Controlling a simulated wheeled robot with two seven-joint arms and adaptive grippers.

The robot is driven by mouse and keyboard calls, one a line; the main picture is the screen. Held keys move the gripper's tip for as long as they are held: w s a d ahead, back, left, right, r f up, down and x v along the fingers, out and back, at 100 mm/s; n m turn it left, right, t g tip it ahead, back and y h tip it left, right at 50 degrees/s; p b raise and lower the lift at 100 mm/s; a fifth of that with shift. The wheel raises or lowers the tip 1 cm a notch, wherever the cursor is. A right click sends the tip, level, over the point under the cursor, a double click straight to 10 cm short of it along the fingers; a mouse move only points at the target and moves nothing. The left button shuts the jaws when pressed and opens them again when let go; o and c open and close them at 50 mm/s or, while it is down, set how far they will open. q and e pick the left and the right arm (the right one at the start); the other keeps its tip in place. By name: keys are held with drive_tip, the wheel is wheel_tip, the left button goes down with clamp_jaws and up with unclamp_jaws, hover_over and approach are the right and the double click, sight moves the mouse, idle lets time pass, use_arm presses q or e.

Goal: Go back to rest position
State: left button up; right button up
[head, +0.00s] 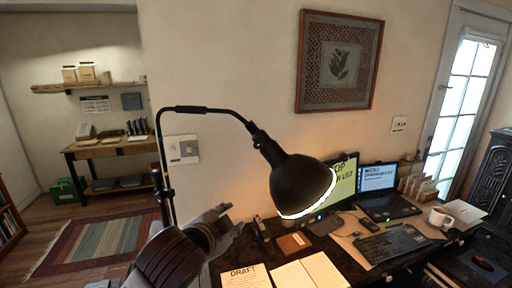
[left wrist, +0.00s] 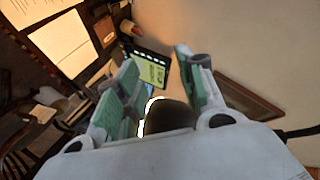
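My left gripper (head: 222,222) is at the lower middle of the head view, raised over the left part of the dark desk (head: 240,243), with my arm below it. In the left wrist view its two teal-padded fingers (left wrist: 158,85) are spread apart with nothing held between them. The black lamp shade (left wrist: 168,116) shows beyond and between the fingers. In the head view, the lamp (head: 295,183) hangs to the right of the gripper, its thin stand rising beside my arm. My right gripper is not in view.
The desk holds a monitor (head: 341,184), a laptop (head: 384,206), a keyboard (head: 393,244), a white mug (head: 440,217), an open book (head: 309,272) and a DRAFT sheet (head: 246,276). A side desk (head: 110,150) stands at the back left. Open floor with a striped rug (head: 95,240) lies left.

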use_arm(q)
drive_tip(key=s+a+f+n+g+y, duration=0.1)
drive_tip(key=s+a+f+n+g, duration=0.2)
drive_tip(key=f, duration=0.6)
drive_tip(key=s+a+f+n+g+y, duration=0.1)
drive_tip(key=s+a+f+n+g, duration=0.2)
drive_tip(key=f, duration=0.6)
drive_tip(key=s+a+f+n+g+y, duration=0.1)
drive_tip(key=s+a+f+n+g, duration=0.1)
drive_tip(key=s+a+f, duration=0.5)
drive_tip(key=s+a+f+n+g, duration=0.1)
drive_tip(key=s+a+f+n, duration=0.15)
drive_tip(key=s+f, duration=0.45)
wheel_tip(320, 180, down, 37)
drive_tip(key=s+g+b, duration=0.1)
drive_tip(key=s+b, duration=0.1)
drive_tip(key=s+a+f+b, duration=0.1)
drive_tip(key=s+a+f, duration=0.1)
drive_tip(key=s+f, duration=0.8)
drive_tip(key=s+a+f+g+b, duration=0.1)
drive_tip(key=s+f, duration=1)
drive_tip(key=shift+s+a+g, duration=0.25)
drive_tip(key=shift+a+g, duration=0.05)
drive_tip(key=shift+a, duration=0.05)
